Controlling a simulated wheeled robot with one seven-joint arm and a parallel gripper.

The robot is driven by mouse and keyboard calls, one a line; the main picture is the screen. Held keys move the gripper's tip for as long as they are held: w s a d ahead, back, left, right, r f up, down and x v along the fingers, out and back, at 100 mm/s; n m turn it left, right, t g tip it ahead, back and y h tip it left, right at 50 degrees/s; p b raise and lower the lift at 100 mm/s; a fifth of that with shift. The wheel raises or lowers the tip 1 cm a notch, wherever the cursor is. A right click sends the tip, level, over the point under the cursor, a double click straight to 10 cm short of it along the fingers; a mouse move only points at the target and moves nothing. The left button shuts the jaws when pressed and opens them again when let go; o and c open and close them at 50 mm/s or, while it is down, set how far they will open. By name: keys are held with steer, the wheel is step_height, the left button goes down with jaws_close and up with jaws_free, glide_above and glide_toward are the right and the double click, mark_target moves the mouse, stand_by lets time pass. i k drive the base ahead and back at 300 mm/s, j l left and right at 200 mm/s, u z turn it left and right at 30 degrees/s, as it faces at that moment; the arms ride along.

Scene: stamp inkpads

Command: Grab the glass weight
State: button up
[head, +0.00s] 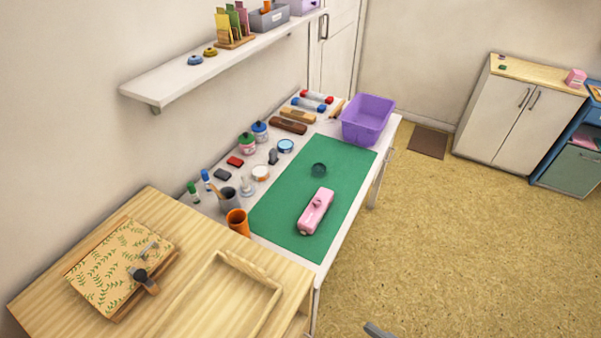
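A round, dark green, see-through piece (319,169), which looks like the glass weight, lies on the green mat (283,205) in the head view. The mat covers much of the white table. The piece sits toward the mat's far half, with bare mat around it. A pink block-shaped object (315,211) lies on the mat nearer to me, apart from the glass piece. My gripper cannot be made out; only a small grey part, perhaps of my arm, shows at the bottom edge.
A purple bin (368,119) stands at the table's far right corner. Jars, bottles and inkpads line the wall side. An orange cup (238,222) stands by the mat's near left corner. A wooden desk (190,262) adjoins in front. The floor (450,240) to the right is clear.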

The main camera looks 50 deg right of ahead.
mark_target(318, 170)
steer(key=i+l+u, duration=0.15)
steer(key=u, duration=0.25)
steer(key=l+u, duration=0.4)
steer(key=i+l+u, duration=0.1)
steer(key=l, duration=0.55)
steer(key=i+l+u, duration=0.1)
steer(key=l, duration=0.55)
steer(key=l+u, duration=0.1)
steer(key=l, duration=0.6)
